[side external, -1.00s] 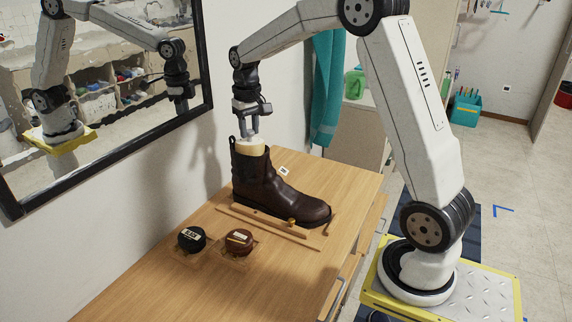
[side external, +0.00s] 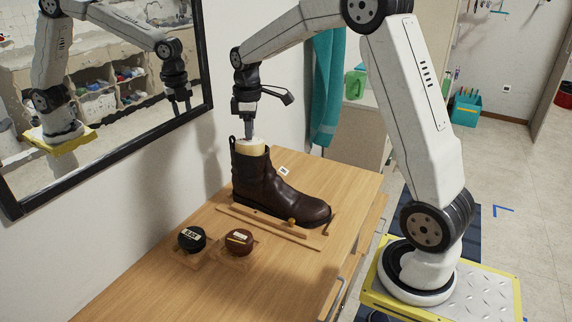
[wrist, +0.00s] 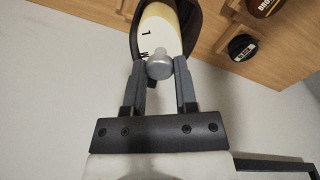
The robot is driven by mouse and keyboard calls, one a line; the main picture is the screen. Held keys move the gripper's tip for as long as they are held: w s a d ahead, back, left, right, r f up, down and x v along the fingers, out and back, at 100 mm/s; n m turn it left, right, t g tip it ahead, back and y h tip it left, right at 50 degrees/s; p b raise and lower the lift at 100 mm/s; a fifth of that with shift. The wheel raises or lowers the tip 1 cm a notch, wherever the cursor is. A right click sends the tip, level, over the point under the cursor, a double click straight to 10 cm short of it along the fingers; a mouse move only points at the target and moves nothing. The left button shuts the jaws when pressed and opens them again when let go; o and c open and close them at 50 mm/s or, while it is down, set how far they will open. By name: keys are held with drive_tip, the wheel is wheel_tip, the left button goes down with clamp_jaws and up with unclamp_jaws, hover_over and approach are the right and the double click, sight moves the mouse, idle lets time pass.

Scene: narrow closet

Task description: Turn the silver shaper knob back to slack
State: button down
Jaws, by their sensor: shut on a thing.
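A dark brown boot (side external: 280,190) stands upright on the wooden bench, toe to the right. A cream shaper (side external: 251,149) fills the top of its shaft. In the wrist view the shaper's pale top (wrist: 160,32) shows inside the dark boot opening, with a "1" and partly hidden lettering. The silver shaper knob (wrist: 159,67) sits between the two grey fingers of my gripper (wrist: 160,74). My gripper (side external: 249,135) points down over the boot and is shut on the knob. In the side view the knob is hidden by the fingers.
The boot stands in a wooden frame (side external: 262,224) with a small peg (side external: 292,222). A black polish tin (side external: 191,239) and a brown tin (side external: 239,242) sit front left in wooden holders. A framed mirror (side external: 205,60) hangs on the left wall. The front of the bench is clear.

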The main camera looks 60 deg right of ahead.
drive_tip(key=n, duration=0.5)
drive_tip(key=shift+n, duration=0.4)
drive_tip(key=shift+c, duration=1.8)
unclamp_jaws()
drive_tip(key=shift+s+r, duration=0.15)
drive_tip(key=shift+r, duration=1.8)
drive_tip(key=shift+s+r, duration=0.1)
drive_tip(key=shift+r, duration=1.85)
drive_tip(key=shift+a, duration=0.1)
drive_tip(key=s+a+f+m+t, duration=0.2)
drive_tip(key=s+a+f+m, duration=0.9)
drive_tip(key=s+a+f, duration=0.5)
drive_tip(key=shift+s+f+m, duration=0.3)
drive_tip(key=shift+s+f, duration=0.15)
drive_tip(key=shift+f, duration=0.3)
